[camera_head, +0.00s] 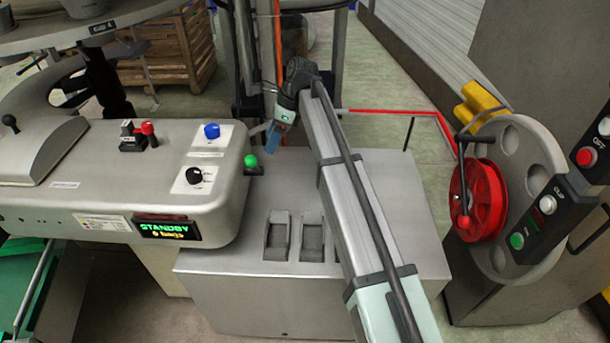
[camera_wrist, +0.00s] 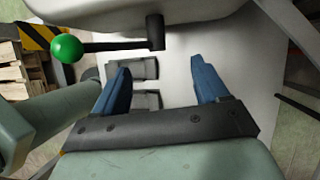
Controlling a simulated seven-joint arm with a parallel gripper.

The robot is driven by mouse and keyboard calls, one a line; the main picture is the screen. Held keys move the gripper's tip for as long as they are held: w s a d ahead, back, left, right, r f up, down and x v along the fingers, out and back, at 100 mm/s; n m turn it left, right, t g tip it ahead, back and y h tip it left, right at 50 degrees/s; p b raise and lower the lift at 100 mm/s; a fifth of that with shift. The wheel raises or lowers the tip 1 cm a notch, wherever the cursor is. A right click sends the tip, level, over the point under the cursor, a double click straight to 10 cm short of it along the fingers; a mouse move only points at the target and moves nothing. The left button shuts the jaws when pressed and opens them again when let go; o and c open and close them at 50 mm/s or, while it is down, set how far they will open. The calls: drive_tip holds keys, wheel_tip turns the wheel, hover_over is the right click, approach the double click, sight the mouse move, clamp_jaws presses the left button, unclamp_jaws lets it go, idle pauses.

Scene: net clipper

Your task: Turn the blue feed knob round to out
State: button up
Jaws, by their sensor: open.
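The blue feed knob (camera_head: 211,131) stands on a white label plate on top of the grey machine housing in the head view. My gripper (camera_head: 275,138) is to the right of the knob, past the housing's right end and apart from it. In the wrist view my gripper (camera_wrist: 164,85) shows two blue fingers spread wide with nothing between them. The knob is not in the wrist view. I cannot read the knob's markings, so its setting is unclear.
A green-ball lever (camera_head: 251,161) sticks out from the housing's end near my gripper; its ball also shows in the wrist view (camera_wrist: 67,48). A black knob (camera_head: 194,176) sits in front of the blue one. Red and black levers (camera_head: 147,129) stand to the left. The display (camera_head: 168,229) reads STANDBY.

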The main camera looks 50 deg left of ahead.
drive_tip(key=w+d+f+g, duration=0.1)
drive_tip(key=d+f, duration=0.7)
drive_tip(key=d, duration=0.3)
drive_tip(key=shift+w+d, duration=0.2)
drive_tip(key=shift+w, duration=0.2)
drive_tip(key=shift+a+h, duration=0.1)
drive_tip(key=shift+h, duration=0.2)
drive_tip(key=n+t+h, duration=0.1)
drive_tip(key=n+t, duration=0.5)
drive_tip(key=n, duration=0.4)
approach(212, 127)
drive_tip(key=f, duration=0.9)
drive_tip(key=shift+a+f, duration=0.25)
drive_tip(key=shift+f, duration=0.05)
drive_tip(key=c, duration=1)
drive_tip(key=shift+c, duration=0.2)
